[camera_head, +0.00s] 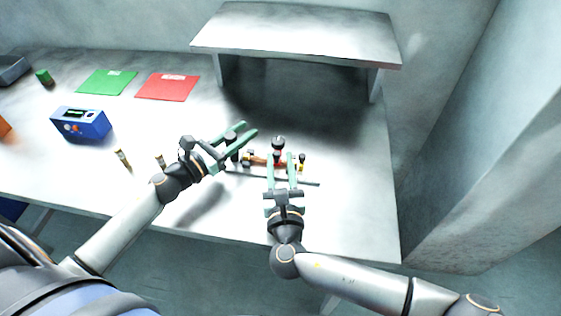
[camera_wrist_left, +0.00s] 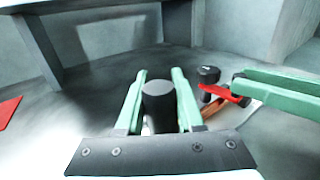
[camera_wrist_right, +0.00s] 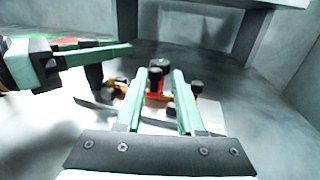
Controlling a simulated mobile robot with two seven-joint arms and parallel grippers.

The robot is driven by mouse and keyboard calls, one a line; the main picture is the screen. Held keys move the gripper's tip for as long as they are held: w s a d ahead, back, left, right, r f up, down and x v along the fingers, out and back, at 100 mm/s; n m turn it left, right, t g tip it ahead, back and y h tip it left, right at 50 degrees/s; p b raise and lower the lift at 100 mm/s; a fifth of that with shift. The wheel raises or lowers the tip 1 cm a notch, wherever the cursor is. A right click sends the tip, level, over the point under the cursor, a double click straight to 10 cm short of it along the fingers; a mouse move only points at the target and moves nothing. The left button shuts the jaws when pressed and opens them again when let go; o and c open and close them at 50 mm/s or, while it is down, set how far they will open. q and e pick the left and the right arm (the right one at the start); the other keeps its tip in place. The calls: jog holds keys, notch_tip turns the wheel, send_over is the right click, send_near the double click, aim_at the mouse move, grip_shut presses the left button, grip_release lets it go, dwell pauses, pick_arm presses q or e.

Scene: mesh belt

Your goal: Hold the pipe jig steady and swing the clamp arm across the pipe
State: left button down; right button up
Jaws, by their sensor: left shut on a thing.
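The pipe jig (camera_head: 300,182) lies on the table in front of me, with a thin plate edge showing. A copper-brown pipe (camera_head: 259,160) lies across it, partly hidden by my grippers. The red clamp arm (camera_wrist_left: 226,93) has a black knob (camera_head: 278,143); the red part also shows in the right wrist view (camera_wrist_right: 156,86). My left gripper (camera_head: 243,133) is shut on a black upright post (camera_wrist_left: 158,100) at the jig's left end. My right gripper (camera_head: 281,156) is open, its fingers apart on either side of the red clamp in the picture; contact cannot be told.
A raised shelf (camera_head: 300,35) stands behind the jig. To the left are a red sheet (camera_head: 167,88), a green sheet (camera_head: 106,83), a blue box (camera_head: 80,123) and two small yellow-banded pieces (camera_head: 122,158). The table right of the jig is clear.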

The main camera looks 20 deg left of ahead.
jog(key=shift+d, duration=0.1)
jog(key=v, duration=1.2)
pick_arm(q)
jog(key=shift+c, duration=2.3)
grip_release()
